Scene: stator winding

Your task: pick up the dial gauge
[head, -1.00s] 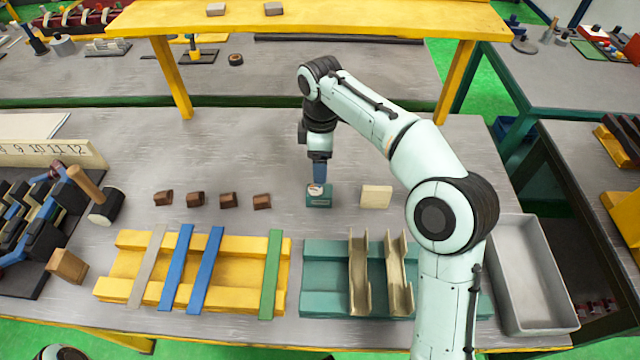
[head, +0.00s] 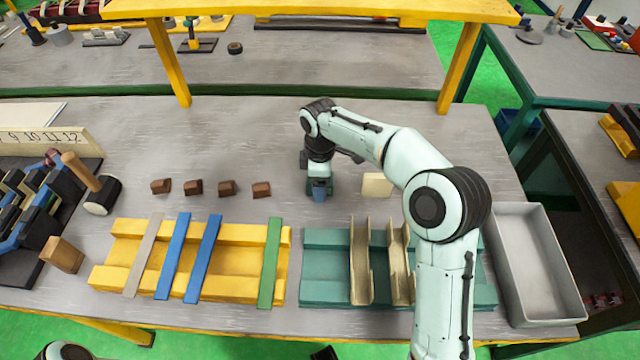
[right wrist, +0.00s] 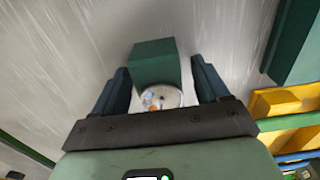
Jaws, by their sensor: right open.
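The dial gauge shows in the right wrist view as a round white dial (right wrist: 161,97) on a dark green block (right wrist: 155,62). My right gripper (right wrist: 162,85) is open, with one blue finger on each side of the gauge; I cannot tell whether either finger touches it. In the head view my right gripper (head: 319,193) points down at the gauge on the grey bench and hides most of it. My left gripper is not in view.
A pale block (head: 377,185) stands just right of the gripper. Several brown blocks (head: 227,188) lie in a row to the left. A teal tray (head: 325,285) with metal channels and a yellow tray (head: 130,255) lie in front. A grey bin (head: 540,265) stands at right.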

